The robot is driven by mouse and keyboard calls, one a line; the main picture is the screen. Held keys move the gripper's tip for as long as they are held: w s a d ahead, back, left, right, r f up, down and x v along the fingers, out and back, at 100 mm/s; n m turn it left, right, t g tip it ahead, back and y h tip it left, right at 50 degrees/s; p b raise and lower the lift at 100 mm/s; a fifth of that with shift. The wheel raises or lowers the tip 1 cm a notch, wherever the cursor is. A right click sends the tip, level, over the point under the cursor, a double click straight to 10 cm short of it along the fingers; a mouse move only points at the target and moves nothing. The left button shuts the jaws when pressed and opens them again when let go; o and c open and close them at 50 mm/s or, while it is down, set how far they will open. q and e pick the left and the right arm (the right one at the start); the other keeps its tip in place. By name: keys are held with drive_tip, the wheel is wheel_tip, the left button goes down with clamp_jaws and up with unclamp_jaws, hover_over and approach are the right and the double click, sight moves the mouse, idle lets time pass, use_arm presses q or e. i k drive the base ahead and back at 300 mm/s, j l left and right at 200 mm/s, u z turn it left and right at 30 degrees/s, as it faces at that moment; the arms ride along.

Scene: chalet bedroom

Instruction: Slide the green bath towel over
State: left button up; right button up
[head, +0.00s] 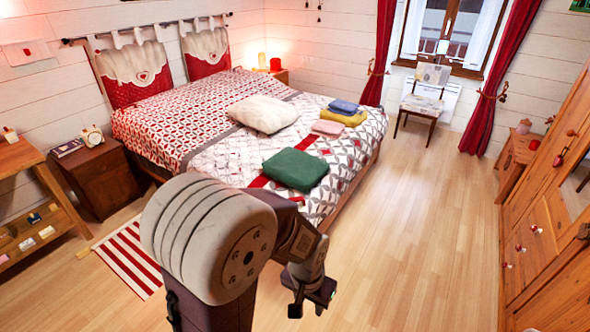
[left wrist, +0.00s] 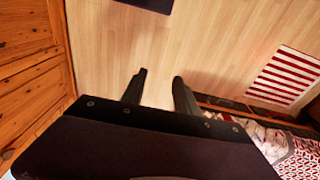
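The green bath towel (head: 296,170) lies folded on the near end of the bed (head: 215,160), on the patterned quilt close to its edge. My left gripper (head: 308,303) is in front of the bed and below the towel in the head view, apart from it. In the left wrist view its two fingers (left wrist: 160,88) stand apart with bare floor between them, so it is open and empty. The towel does not show in the left wrist view. My right gripper is in neither view.
Pink (head: 328,127), yellow (head: 342,117) and blue (head: 344,106) folded cloths and a white pillow (head: 263,113) lie beyond the towel. A striped rug (head: 130,255) lies left. Wooden cabinets (head: 545,220) stand right. The floor (head: 420,220) between is clear.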

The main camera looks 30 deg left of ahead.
sight(301, 171)
drive_tip(key=i+j, duration=0.25)
drive_tip(key=i, duration=0.2)
drive_tip(key=i+j, duration=0.2)
drive_tip(key=i, duration=0.3)
drive_tip(key=i+j+u, duration=0.1)
drive_tip(key=i+j, duration=0.15)
drive_tip(key=i, duration=0.2)
drive_tip(key=i+j, duration=0.15)
drive_tip(key=i, duration=0.35)
drive_tip(key=i+j, duration=0.2)
drive_tip(key=i, duration=0.25)
